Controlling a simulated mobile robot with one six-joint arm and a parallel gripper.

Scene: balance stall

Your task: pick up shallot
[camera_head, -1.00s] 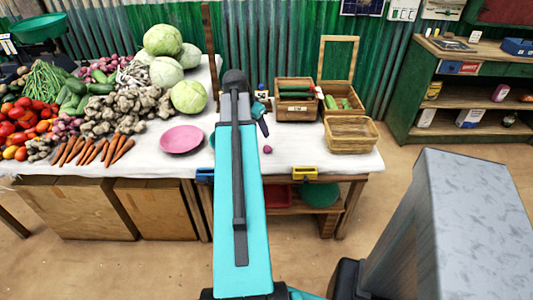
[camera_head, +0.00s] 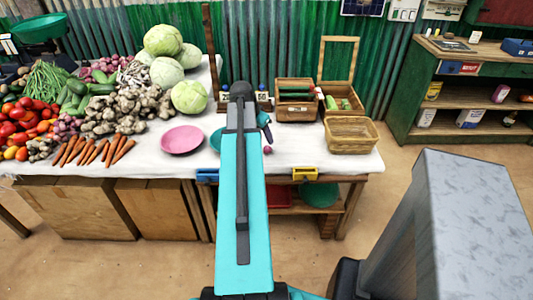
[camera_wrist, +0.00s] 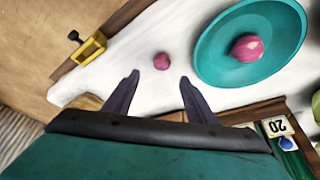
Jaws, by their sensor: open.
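A small pink-purple shallot (camera_head: 267,150) lies on the white cloth (camera_head: 310,160) near the front of the table. In the wrist view the shallot (camera_wrist: 161,61) sits just beyond and between my fingertips, untouched. My gripper (camera_wrist: 158,79) is open and empty. In the head view my gripper (camera_head: 266,127) is partly hidden by my arm and is just behind the shallot. A second pink shallot (camera_wrist: 247,48) lies on a teal plate (camera_wrist: 215,60) to the right in the wrist view. In the head view the teal plate (camera_head: 216,139) is mostly hidden by my arm.
A pink plate (camera_head: 182,139) and heaped vegetables stand to the left. Wooden crates (camera_head: 295,113) and a wicker basket (camera_head: 350,148) stand to the right. A yellow clamp (camera_head: 304,174) is on the table's front edge. The cloth around the loose shallot is clear.

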